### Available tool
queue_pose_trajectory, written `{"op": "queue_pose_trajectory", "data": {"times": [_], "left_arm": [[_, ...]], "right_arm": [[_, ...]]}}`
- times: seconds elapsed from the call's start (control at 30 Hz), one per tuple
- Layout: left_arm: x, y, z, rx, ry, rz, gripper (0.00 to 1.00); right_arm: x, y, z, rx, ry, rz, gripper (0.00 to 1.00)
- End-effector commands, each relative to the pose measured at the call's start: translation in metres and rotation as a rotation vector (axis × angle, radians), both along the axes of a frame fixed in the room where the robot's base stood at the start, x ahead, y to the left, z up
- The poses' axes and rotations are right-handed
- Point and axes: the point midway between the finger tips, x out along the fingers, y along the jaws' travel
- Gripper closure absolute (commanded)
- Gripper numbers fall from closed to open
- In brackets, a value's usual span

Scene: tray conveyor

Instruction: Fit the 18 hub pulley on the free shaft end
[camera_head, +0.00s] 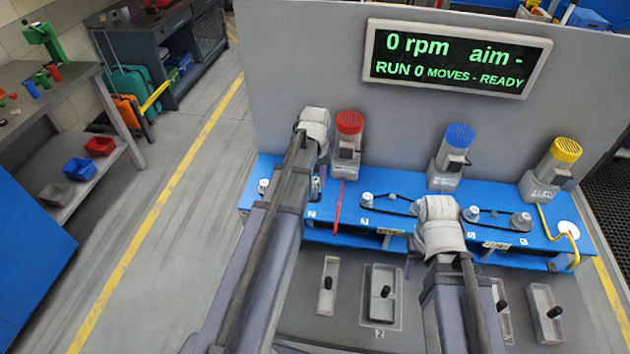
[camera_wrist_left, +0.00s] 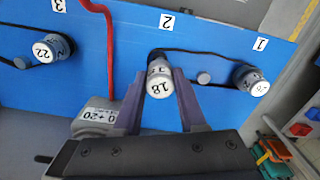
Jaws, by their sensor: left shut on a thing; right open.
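The hub pulley marked 18 (camera_wrist_left: 158,84) is a light grey cylinder between the fingers of my left gripper (camera_wrist_left: 160,90), which is shut on it. It stands over the blue bench near the label 2, where a black belt passes. I cannot tell whether it is on a shaft, as its lower end is hidden. In the head view my left gripper (camera_head: 316,186) is over the left part of the bench, partly hidden by its arm. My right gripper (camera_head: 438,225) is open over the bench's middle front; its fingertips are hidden.
Pulleys marked 22 (camera_wrist_left: 50,48) and 26 (camera_wrist_left: 250,80) stand either side. The blue bench (camera_head: 330,238) carries red (camera_head: 348,124), blue (camera_head: 460,135) and yellow (camera_head: 565,150) motors. A red cable (camera_wrist_left: 106,40) is close by. The screen (camera_head: 455,58) reads 0 rpm, READY.

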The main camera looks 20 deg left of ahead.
Motion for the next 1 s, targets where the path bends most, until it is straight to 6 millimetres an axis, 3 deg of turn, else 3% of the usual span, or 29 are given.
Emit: {"op": "queue_pose_trajectory", "data": {"times": [1.0], "left_arm": [[0.000,0.000,-0.026,0.000,0.000,0.000,1.00]], "right_arm": [[0.000,0.000,-0.026,0.000,0.000,0.000,0.50]]}}
